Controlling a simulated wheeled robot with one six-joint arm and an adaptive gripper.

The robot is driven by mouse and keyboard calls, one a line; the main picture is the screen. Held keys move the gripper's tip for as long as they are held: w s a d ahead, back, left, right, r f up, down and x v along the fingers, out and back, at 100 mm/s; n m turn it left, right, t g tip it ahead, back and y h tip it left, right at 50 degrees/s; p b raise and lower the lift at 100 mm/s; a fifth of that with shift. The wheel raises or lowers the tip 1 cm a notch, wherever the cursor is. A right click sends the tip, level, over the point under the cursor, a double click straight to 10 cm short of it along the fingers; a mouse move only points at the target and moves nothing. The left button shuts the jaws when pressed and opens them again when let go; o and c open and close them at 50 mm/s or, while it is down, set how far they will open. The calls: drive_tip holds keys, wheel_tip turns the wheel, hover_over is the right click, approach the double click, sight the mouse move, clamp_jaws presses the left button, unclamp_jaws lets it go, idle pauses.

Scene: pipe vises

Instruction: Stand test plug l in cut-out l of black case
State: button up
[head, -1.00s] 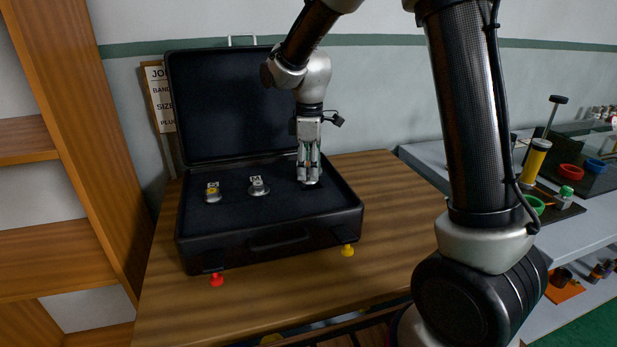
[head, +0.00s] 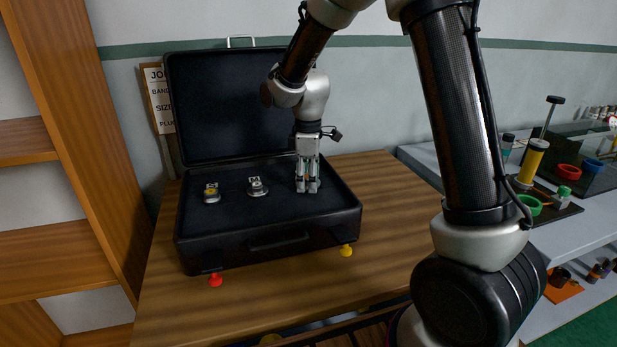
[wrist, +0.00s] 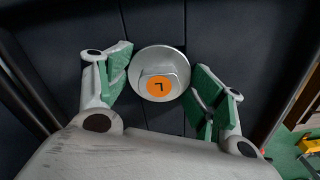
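Test plug l (wrist: 158,78) is a silver round plug with a hex top and an orange label with an L. It stands upright in the black case (head: 270,238), its flange at the dark insert; the cut-out beneath it is hidden. My gripper (head: 307,190) is inside the case at its right side. In the wrist view my gripper (wrist: 160,90) has its green-padded fingers spread on both sides of the plug, with gaps and no contact visible. In the head view the fingers mostly hide this plug.
A plug with a yellow mark (head: 211,194) and another silver plug (head: 257,188) stand in the case to the left. The open lid (head: 230,105) rises behind my gripper. A red knob (head: 215,280) and a yellow knob (head: 346,250) are at the case's front. The table right of it is clear.

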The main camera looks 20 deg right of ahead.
drive_tip(key=shift+o, duration=1.3)
drive_tip(key=shift+s+f, duration=0.1)
drive_tip(key=shift+f, duration=0.4)
drive_tip(key=shift+r, duration=0.1)
drive_tip(key=shift+r, duration=0.2)
wheel_tip(320, 180, up, 13)
drive_tip(key=s+d+r+m+t, duration=0.2)
drive_tip(key=s+d+r+m, duration=0.4)
drive_tip(key=s+d, duration=0.4)
drive_tip(key=s+d+f+m+t, duration=0.1)
drive_tip(key=s+d+m, duration=0.1)
drive_tip(key=s, duration=0.6)
drive_tip(key=s+d+f+m+t, duration=0.1)
drive_tip(key=s+d+m, duration=0.2)
drive_tip(key=s+m, duration=0.2)
drive_tip(key=s, duration=0.3)
drive_tip(key=shift+s+f+m, duration=0.15)
drive_tip(key=shift+f+m, duration=0.1)
drive_tip(key=shift+m, duration=0.05)
